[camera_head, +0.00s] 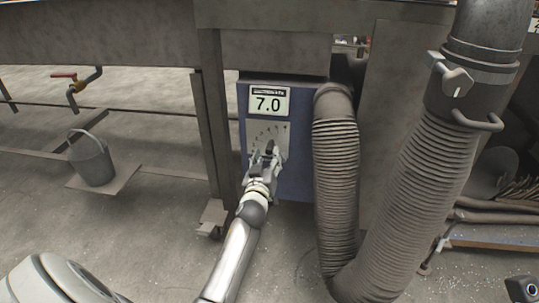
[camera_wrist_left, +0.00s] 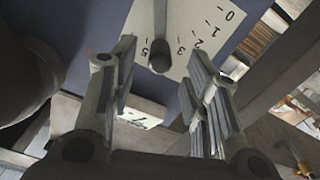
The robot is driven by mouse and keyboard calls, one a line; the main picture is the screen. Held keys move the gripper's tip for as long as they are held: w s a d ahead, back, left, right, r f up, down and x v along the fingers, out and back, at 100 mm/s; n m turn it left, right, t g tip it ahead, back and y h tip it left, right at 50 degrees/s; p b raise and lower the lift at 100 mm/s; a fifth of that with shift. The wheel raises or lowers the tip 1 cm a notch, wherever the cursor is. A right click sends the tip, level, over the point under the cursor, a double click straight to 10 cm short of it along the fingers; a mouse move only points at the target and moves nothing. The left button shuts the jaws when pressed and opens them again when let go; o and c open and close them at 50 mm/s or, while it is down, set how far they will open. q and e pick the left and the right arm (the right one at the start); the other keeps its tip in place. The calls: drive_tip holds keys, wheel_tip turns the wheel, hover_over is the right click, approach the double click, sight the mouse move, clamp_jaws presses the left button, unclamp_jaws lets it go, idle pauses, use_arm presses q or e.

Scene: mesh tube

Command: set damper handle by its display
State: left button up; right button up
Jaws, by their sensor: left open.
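A blue box (camera_head: 309,180) carries a display (camera_head: 269,101) that reads 7.0. Below it is a pale dial plate (camera_head: 282,131). In the left wrist view the plate (camera_wrist_left: 201,12) shows numbers from 0 to 5, with the 4 not visible. A grey damper handle (camera_wrist_left: 160,54) points out from the plate near the 5 and the 3. My left gripper (camera_head: 268,153) is at the plate, covering the handle in the head view. In the wrist view its open fingers (camera_wrist_left: 162,68) stand on either side of the handle, with gaps visible. My right gripper is not in view.
A ribbed hose (camera_head: 336,180) runs down close to the right of the box, with a thicker hose (camera_head: 415,190) beyond it. A metal post (camera_head: 213,135) stands to the left. A bucket (camera_head: 92,160) sits under a tap (camera_head: 77,88) at far left. Open floor lies in front.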

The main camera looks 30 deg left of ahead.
sight(269, 153)
use_arm(q)
drive_tip(key=shift+b+x, duration=0.6)
drive_tip(key=shift+x, duration=1.7)
clamp_jaws()
